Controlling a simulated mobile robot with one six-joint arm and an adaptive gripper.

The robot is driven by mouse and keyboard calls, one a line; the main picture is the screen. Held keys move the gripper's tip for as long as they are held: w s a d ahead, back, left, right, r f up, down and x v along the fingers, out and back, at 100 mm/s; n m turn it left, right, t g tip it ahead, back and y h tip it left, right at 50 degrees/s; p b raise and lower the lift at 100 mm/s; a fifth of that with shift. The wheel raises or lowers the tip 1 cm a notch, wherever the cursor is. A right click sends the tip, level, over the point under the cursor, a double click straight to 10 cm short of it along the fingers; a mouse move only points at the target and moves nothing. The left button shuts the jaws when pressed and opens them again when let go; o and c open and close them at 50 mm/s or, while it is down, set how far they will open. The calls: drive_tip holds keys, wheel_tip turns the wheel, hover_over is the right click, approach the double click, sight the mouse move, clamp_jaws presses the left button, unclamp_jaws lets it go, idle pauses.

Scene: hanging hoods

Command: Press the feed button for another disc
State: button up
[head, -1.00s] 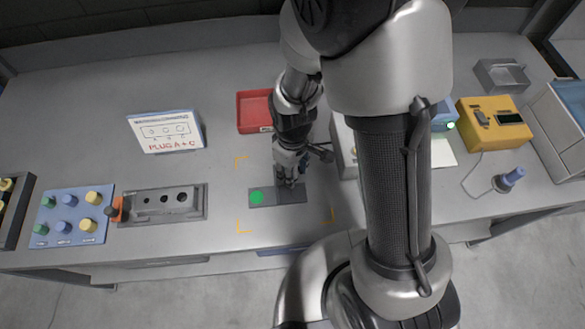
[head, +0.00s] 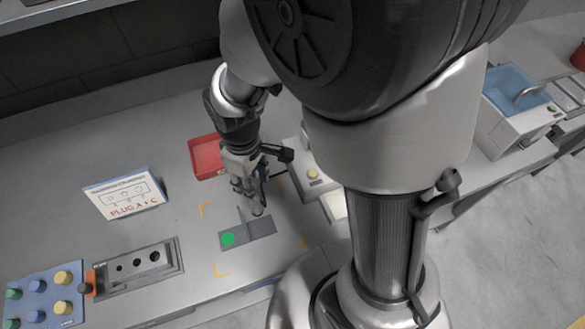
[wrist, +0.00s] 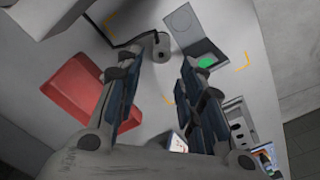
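My gripper (head: 246,188) hangs above the bench, just behind a dark plate (head: 262,226) bearing a green patch (head: 228,239). In the wrist view its fingers (wrist: 168,95) are spread apart with nothing held between them. A pale box (head: 325,190) with a round yellow button (head: 312,174) stands to the right of my gripper. No label marks it as the feed button. My arm covers part of the box. A small grey cylinder (wrist: 163,45) shows beyond the fingertips, beside the plate. I see no clear loose disc.
A red tray (head: 207,157) lies behind and left of my gripper. A sign (head: 122,193) reading "PLUG A+C", a grey socket block (head: 138,268) and a blue knob panel (head: 42,298) stand to the left. A blue-topped unit (head: 515,105) stands far right.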

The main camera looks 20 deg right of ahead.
drive_tip(key=s+d+r+m+t, duration=0.2)
drive_tip(key=s+d+r+m, duration=0.2)
drive_tip(key=r, duration=0.5)
drive_tip(key=s+d+r+m+t, duration=0.2)
drive_tip(key=s+d+r+m, duration=0.2)
drive_tip(key=s+r, duration=0.4)
drive_tip(key=shift+s+r, duration=0.2)
drive_tip(key=shift+r, duration=0.35)
drive_tip(key=shift+c, duration=0.2)
clamp_jaws()
